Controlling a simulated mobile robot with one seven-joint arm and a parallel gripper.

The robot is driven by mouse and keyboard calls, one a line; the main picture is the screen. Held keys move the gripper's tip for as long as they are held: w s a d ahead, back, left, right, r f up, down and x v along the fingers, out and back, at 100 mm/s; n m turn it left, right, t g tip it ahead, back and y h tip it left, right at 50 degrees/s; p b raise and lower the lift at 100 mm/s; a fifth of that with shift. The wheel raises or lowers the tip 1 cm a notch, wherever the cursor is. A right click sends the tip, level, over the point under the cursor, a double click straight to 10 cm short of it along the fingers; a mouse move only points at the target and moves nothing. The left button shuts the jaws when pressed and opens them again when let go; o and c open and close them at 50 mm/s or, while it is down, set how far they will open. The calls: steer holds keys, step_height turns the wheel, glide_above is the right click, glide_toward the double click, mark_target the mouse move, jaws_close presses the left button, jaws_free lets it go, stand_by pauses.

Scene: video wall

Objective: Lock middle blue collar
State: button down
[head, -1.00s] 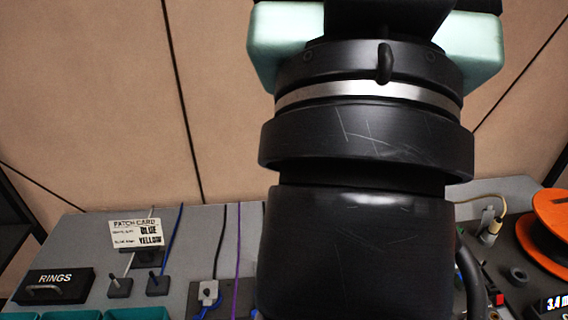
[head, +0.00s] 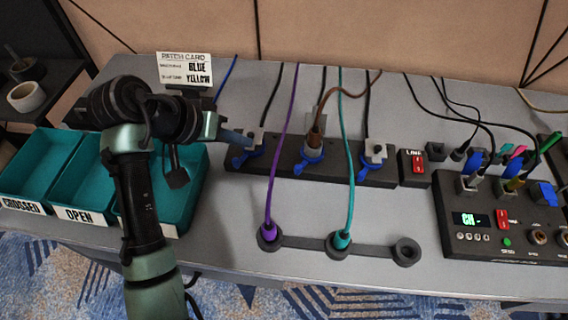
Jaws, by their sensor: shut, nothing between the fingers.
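A black strip (head: 270,178) on the grey table carries three blue collars in a row. The middle blue collar (head: 308,164) sits at the base of a plug with a brown cable (head: 316,125). The left blue collar (head: 243,160) is below a grey plug with a black cable, and the right blue collar (head: 374,163) is below another grey plug. My gripper (head: 240,138) is beside the left plug, left of the middle collar and apart from it. It is shut and empty. Whether its tips touch the left plug, I cannot tell. The brown cable partly hides the middle socket.
Purple (head: 283,150) and teal (head: 346,160) cables run down across the strip to round holders in front. A red LINE switch (head: 414,166) and a control box (head: 500,238) stand at right. Teal bins (head: 85,178) are at left, under my arm. A patch card (head: 185,68) stands behind.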

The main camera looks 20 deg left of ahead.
steer(key=shift+s+a+f+g+h, duration=0.2)
steer(key=shift+s+f+g+h, duration=0.15)
steer(key=shift+s+f, duration=0.6)
steer(key=shift+f, duration=0.1)
steer(key=b+x, duration=0.1)
steer(key=x, duration=0.9)
steer(key=shift+f+b, duration=0.15)
steer(key=shift+b, duration=0.2)
steer(key=d, duration=0.2)
steer(key=shift+w+d, duration=0.25)
steer(key=shift+w, duration=0.15)
steer(key=shift+w+d, duration=0.2)
steer(key=shift+d, duration=0.4)
steer(key=shift+r+p, duration=0.3)
steer(key=shift+p, duration=0.1)
